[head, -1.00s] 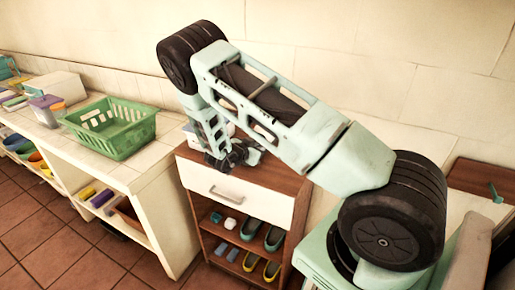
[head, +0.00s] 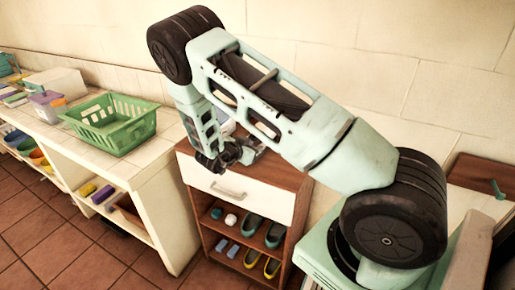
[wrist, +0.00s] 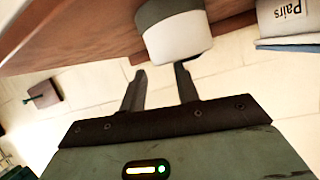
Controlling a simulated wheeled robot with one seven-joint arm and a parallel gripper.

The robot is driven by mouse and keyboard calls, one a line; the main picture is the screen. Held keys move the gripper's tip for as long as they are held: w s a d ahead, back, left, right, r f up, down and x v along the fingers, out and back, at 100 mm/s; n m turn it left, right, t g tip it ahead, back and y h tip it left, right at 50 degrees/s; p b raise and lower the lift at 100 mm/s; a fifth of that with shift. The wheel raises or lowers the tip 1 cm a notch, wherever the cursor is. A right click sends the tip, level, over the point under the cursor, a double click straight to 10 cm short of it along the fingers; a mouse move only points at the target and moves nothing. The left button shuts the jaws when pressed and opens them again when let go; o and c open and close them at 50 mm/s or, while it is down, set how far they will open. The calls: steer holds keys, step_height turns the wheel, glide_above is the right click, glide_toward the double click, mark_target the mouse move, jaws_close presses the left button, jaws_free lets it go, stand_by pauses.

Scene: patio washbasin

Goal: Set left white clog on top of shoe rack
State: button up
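The shoe rack (head: 292,178) is a brown wooden cabinet with a white drawer front. A small white object (head: 231,220), possibly a clog, lies on its upper open shelf; it is too small to tell. My gripper (head: 243,152) is just above the rack's top in the head view. In the wrist view my gripper (wrist: 160,82) has its two fingers apart with nothing between them. A rounded white-and-grey object (wrist: 176,38) is just beyond the fingertips, close to the right one, against the brown wood. I cannot tell whether it is the left clog or whether it is touched.
Dark shoes (head: 251,225) share the upper shelf, with yellow-lined shoes (head: 271,268) below. A box marked "Pairs" (wrist: 288,18) shows in the wrist view. A green basket (head: 112,125) stands on the tiled counter (head: 150,165) to the left. A wall is behind.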

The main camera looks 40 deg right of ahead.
steer(key=s+a+r+n+t+y+b, duration=0.1)
steer(key=a+r+n+y, duration=0.25)
steer(key=a, duration=0.75)
steer(key=a+r+n+t+y, duration=0.25)
steer(key=a+y, duration=0.25)
steer(key=a, duration=0.7)
steer(key=s+a+r+n+t+y+b, duration=0.1)
steer(key=a+r+n+y, duration=0.35)
steer(key=a, duration=0.65)
steer(key=s+a+r+n+g+y, duration=0.2)
steer(key=s+a+n, duration=0.2)
steer(key=s, duration=0.3)
steer(key=s+a+r+n+g+y, duration=0.2)
steer(key=s+a+n, duration=0.2)
steer(key=s, duration=0.4)
steer(key=s+d+r+n+g+h, duration=0.1)
steer(key=s+d+n, duration=0.1)
steer(key=s, duration=0.4)
steer(key=s+d+r+n+g+h, duration=0.1)
steer(key=s+d+n+g+h, duration=0.1)
steer(key=s, duration=0.5)
steer(key=shift+s+d+r+n, duration=0.3)
steer(key=shift+d+n, duration=0.35)
steer(key=shift+n, duration=0.6)
